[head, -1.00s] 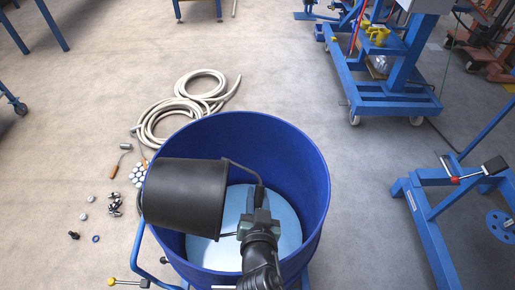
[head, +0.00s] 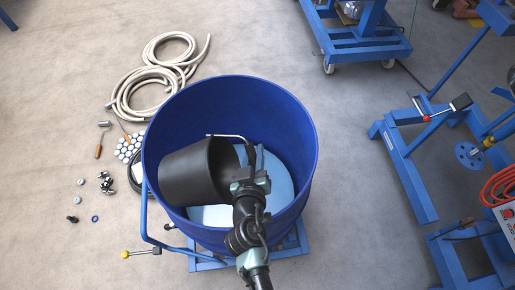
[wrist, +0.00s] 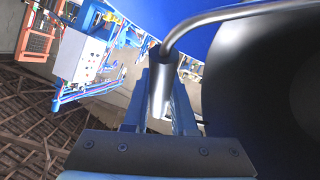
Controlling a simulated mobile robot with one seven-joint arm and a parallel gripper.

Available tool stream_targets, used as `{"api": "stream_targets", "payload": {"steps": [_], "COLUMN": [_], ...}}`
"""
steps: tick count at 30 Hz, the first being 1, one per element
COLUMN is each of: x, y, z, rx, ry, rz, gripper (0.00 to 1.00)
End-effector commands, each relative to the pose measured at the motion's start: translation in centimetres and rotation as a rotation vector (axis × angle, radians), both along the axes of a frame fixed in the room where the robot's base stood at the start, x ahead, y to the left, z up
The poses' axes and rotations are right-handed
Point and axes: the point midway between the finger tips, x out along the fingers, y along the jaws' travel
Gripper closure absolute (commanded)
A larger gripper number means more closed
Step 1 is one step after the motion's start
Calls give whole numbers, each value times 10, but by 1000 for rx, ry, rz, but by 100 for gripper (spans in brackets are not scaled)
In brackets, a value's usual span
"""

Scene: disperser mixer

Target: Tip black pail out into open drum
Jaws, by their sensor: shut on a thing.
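The open drum (head: 285,120) is a large blue tub standing upright with its mouth up. A pale blue surface (head: 210,216) shows low inside it. The black pail (head: 188,178) lies tipped on its side over the drum's mouth, within the rim in the head view, its open end facing right. I cannot see anything pouring from it. My gripper (head: 250,172) is over the drum, right of the pail, and is shut on the grip of the pail's wire handle (wrist: 160,88). In the wrist view the pail (wrist: 265,95) fills the right side, with blue drum wall above.
The drum stands on a blue wheeled frame (head: 207,263) with a bar at its left. Coiled hose (head: 150,80), a brush (head: 100,140) and small loose parts lie on the floor at left. Blue machine frames (head: 400,165) stand at right. Floor between is clear.

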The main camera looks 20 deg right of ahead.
Motion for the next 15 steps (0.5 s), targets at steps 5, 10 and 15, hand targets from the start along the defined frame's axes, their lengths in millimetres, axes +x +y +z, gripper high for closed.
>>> {"api": "stream_targets", "payload": {"steps": [5,10,15], "x": [1,1,1], "y": [1,1,1], "z": [5,13,13], "rx": [-184,-409,-677], "ry": [61,143,235], "rz": [2,0,-2], "gripper": [100,100,100]}}
